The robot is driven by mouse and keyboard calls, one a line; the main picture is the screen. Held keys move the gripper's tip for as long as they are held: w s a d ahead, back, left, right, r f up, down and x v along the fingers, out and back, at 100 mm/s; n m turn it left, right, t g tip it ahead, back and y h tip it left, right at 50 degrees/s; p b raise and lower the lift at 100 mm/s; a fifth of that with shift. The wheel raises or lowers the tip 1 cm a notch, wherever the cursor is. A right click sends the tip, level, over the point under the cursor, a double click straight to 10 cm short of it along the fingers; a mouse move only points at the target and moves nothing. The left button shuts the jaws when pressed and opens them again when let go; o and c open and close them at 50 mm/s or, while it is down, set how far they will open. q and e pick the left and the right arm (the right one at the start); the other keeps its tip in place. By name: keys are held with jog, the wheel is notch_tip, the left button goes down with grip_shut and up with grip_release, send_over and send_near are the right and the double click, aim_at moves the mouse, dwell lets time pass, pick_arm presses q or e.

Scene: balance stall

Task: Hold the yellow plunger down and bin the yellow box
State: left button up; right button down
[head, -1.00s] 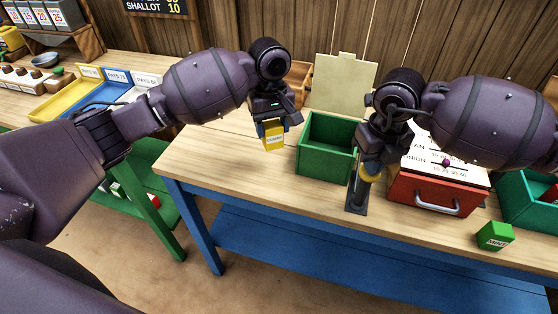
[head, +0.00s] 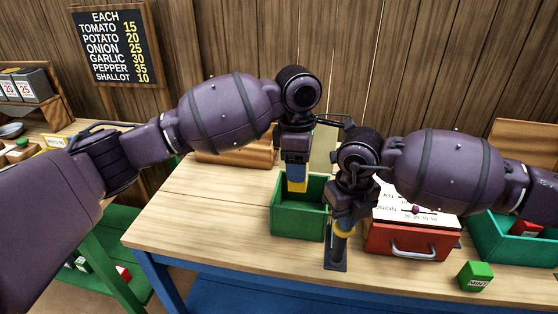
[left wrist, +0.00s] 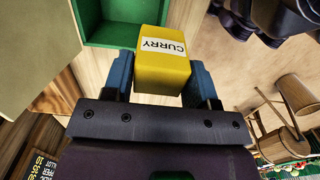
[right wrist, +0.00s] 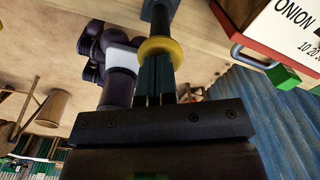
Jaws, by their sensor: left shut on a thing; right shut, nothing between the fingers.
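The yellow box (head: 297,185), labelled CURRY, is held by my left gripper (head: 297,176) over the open green bin (head: 297,224). In the left wrist view the box (left wrist: 163,70) sits between the blue fingers, with the green bin wall (left wrist: 112,34) just beyond. The bin's pale lid (head: 322,150) stands up behind it, mostly hidden by my arms. The plunger's yellow collar (head: 345,228) is on a dark post with a flat base (head: 336,264), right of the bin. My right gripper (right wrist: 156,75) is shut and empty, its fingertips at the yellow collar (right wrist: 160,47); contact is hard to judge.
A red drawer box (head: 408,240) with a grey handle stands right of the plunger. A green MINT box (head: 475,275) lies near the front edge, and another green bin (head: 508,240) is at far right. The wooden table (head: 200,215) is clear on the left.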

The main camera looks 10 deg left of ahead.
pick_arm(q)
jog(key=shift+d+f, duration=0.1)
jog(key=shift+d, duration=0.15)
pick_arm(e)
jog(key=shift+f, duration=0.1)
pick_arm(q)
jog(key=w+f, duration=0.3)
jog(key=f, duration=0.1)
jog(key=shift+w+f, duration=0.35)
jog(key=shift+w, duration=0.05)
jog(key=o, duration=1)
jog(key=shift+o, duration=0.2)
notch_tip(320, 180, up, 12)
jog(key=shift+a, duration=0.35)
